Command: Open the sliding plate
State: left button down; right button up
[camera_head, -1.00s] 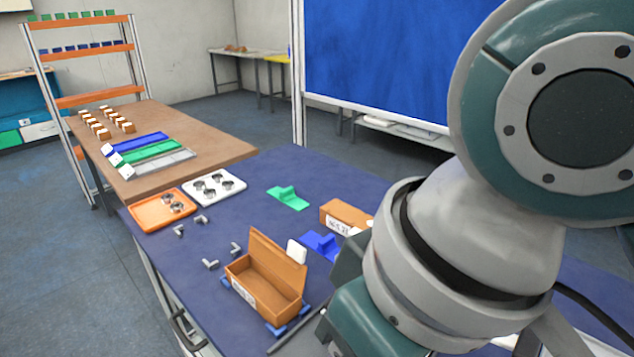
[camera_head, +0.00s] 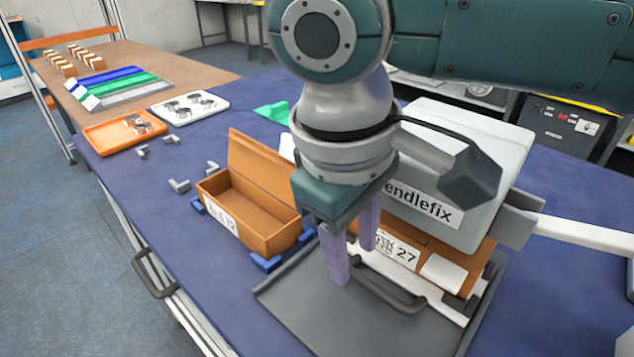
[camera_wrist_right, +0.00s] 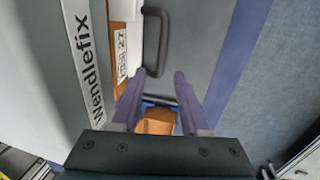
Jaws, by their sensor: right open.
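The sliding plate (camera_head: 345,318) is a flat dark grey panel at the front of the grey machine (camera_head: 471,165) marked "Wendlefix". A dark bar handle (camera_head: 393,291) stands on the plate. The handle also shows in the right wrist view (camera_wrist_right: 163,45), with the plate's grey surface around it. My right gripper (camera_head: 355,262) points down over the plate beside the handle in the head view. Its purple fingers are apart with nothing between them. In the wrist view the fingers (camera_wrist_right: 158,103) reach toward the handle's near end, without visible grip. My left gripper is out of view.
An open orange box (camera_head: 250,208) stands on blue supports left of the plate. An orange box labelled 27 (camera_head: 412,250) sits under the machine. An orange tray (camera_head: 108,136) and a white tray (camera_head: 188,107) lie further left.

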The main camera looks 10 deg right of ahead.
jog(key=shift+w+d+f, duration=0.1)
jog(key=shift+f, duration=0.65)
jog(key=shift+w+d+f, duration=0.1)
jog(key=shift+f, duration=0.6)
grip_shut()
dwell(0.3)
